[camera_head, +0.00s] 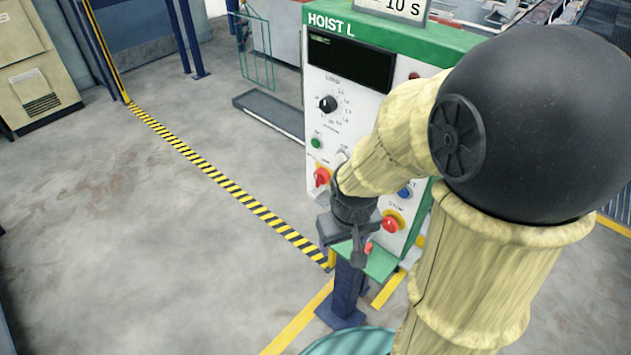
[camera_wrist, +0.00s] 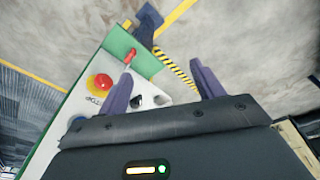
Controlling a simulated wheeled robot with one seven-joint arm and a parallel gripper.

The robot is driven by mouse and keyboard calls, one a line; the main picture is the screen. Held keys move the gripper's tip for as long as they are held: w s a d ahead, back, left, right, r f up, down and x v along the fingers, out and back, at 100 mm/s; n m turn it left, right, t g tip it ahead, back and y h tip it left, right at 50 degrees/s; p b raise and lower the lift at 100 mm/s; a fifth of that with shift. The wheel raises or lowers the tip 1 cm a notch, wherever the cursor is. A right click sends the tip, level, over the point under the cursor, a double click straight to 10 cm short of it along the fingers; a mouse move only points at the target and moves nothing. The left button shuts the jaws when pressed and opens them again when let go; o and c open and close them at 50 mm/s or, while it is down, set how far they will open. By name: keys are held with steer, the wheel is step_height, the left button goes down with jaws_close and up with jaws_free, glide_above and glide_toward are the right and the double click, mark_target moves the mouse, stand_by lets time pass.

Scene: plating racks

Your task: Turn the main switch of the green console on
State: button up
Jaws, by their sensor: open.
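The green console (camera_head: 398,37), labelled HOIST L, has a white front with knobs and buttons. A red rotary handle on a yellow plate (camera_head: 322,177), apparently the main switch, sits at the panel's lower left; its label is too small to read. My gripper (camera_head: 345,243) is low in front of the panel, below and right of that handle. In the wrist view my gripper (camera_wrist: 163,68) has its two dark fingers spread, with nothing held between them. Part of the console (camera_wrist: 118,45) shows at left there; I cannot make out the red handle there.
A red stop button (camera_head: 391,222) and a blue button (camera_head: 405,192) are right of my gripper. A black selector knob (camera_head: 327,103) and a green button (camera_head: 316,143) are higher up. A red item (camera_wrist: 131,55) hangs near the console's edge. Clear floor (camera_head: 150,230) lies left.

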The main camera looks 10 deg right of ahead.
mark_target(316, 180)
steer(key=w+a+f+n+g+h+b, duration=0.25)
steer(key=w+f+n+h+b, duration=0.25)
steer(key=w+f+n+h, duration=0.6)
steer(key=w+a+n+t+h+b, duration=0.3)
steer(key=w+a+n+t, duration=0.6)
steer(key=a, duration=0.3)
steer(key=shift+w+f+n+t+h, duration=0.15)
steer(key=shift+f+n+t+h, duration=0.25)
steer(key=shift+h, duration=0.2)
steer(key=p+x, duration=0.2)
steer(key=x, duration=1.5)
steer(key=shift+w+d, duration=0.1)
